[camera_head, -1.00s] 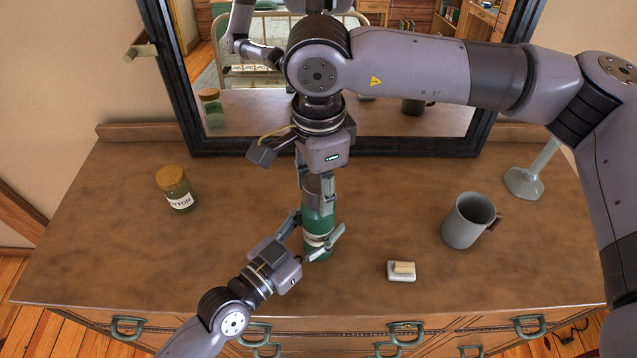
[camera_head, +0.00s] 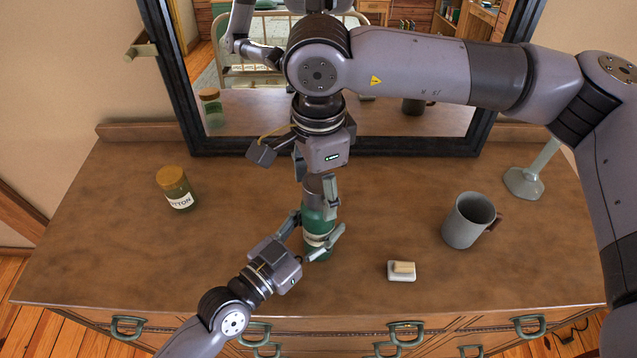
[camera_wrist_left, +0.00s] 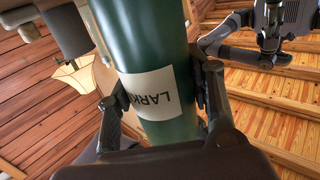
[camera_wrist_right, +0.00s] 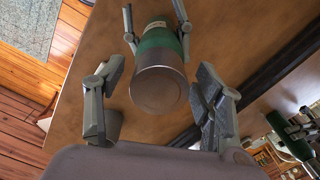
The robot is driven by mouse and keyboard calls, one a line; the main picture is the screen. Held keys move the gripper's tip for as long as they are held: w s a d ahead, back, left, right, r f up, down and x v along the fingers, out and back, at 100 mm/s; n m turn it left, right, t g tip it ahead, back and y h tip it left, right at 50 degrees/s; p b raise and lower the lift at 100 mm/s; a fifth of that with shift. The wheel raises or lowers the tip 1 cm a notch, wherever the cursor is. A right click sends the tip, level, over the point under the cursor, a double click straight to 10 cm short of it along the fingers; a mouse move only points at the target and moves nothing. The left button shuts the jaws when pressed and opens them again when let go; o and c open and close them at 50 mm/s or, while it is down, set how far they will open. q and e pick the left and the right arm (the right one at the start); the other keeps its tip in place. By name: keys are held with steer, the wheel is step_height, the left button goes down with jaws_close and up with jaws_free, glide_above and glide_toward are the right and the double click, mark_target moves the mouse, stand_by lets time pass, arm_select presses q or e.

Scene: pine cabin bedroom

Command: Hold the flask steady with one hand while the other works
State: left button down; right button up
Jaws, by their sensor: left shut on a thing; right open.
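The green flask (camera_head: 317,222) stands upright on the dresser top near its front edge, with a pale label and a grey cap. In the left wrist view the flask (camera_wrist_left: 150,50) fills the middle, its label reading "LARK" in part. My left gripper (camera_head: 318,240) is shut on the flask's body, low down, from the front left. My right gripper (camera_head: 318,195) points down from above, open, its fingers either side of the cap. In the right wrist view the round cap (camera_wrist_right: 158,90) lies between the spread fingers of my right gripper (camera_wrist_right: 158,108), apart from them.
A cork-lidded jar (camera_head: 176,188) stands at the left. A grey mug (camera_head: 466,222), a small dish with a pale block (camera_head: 401,272) and a pale stand (camera_head: 530,178) are at the right. A framed mirror (camera_head: 400,145) rises behind. The dresser top (camera_head: 240,180) is otherwise clear.

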step_height(320, 180, up, 12)
stand_by(0.7)
arm_select(q)
steer(key=c, duration=0.7)
jaws_free()
steer(key=v, duration=1.1)
steer(key=shift+w+f, duration=0.1)
steer(key=shift+s+a, duration=0.4)
